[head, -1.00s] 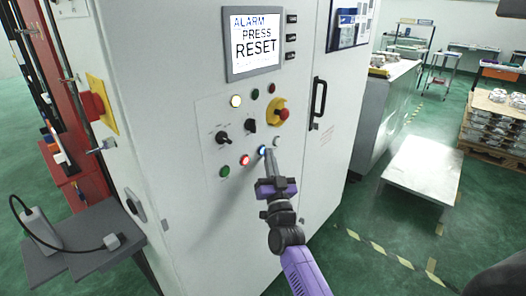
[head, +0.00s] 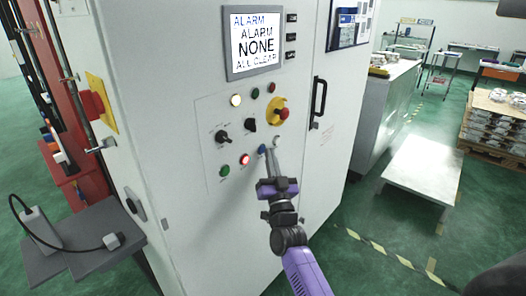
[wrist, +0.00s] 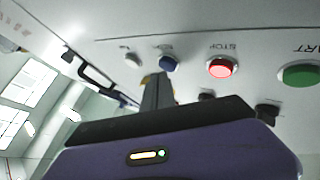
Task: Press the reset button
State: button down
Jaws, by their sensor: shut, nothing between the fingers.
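The blue reset button (head: 262,149) is on the white cabinet's control panel and is unlit. It also shows in the wrist view (wrist: 168,63), beside the red stop button. My gripper (head: 270,151) is shut and empty, its fingertips right by the blue button. In the wrist view the fingertips (wrist: 157,78) are just below the button; I cannot tell whether they touch it. The screen (head: 254,42) above reads "ALARM NONE" and "ALL CLEAR".
The lit red button (head: 244,160) and the green button (head: 225,171) are left of the blue one. A yellow-and-red emergency stop (head: 282,113) and a black selector knob (head: 223,138) are above. A black door handle (head: 318,98) is at right.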

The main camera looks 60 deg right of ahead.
jog(key=shift+s, duration=0.35)
jog(key=shift+s+a+b, duration=0.2)
jog(key=shift+s+b, duration=0.15)
jog(key=shift+s, duration=0.45)
jog(key=shift+s+a+b, duration=0.25)
jog(key=shift+s+b, duration=0.05)
jog(key=shift+s, duration=0.55)
jog(key=shift+s+a+b, duration=0.2)
jog(key=shift+s+b, duration=0.15)
jog(key=shift+s, duration=0.45)
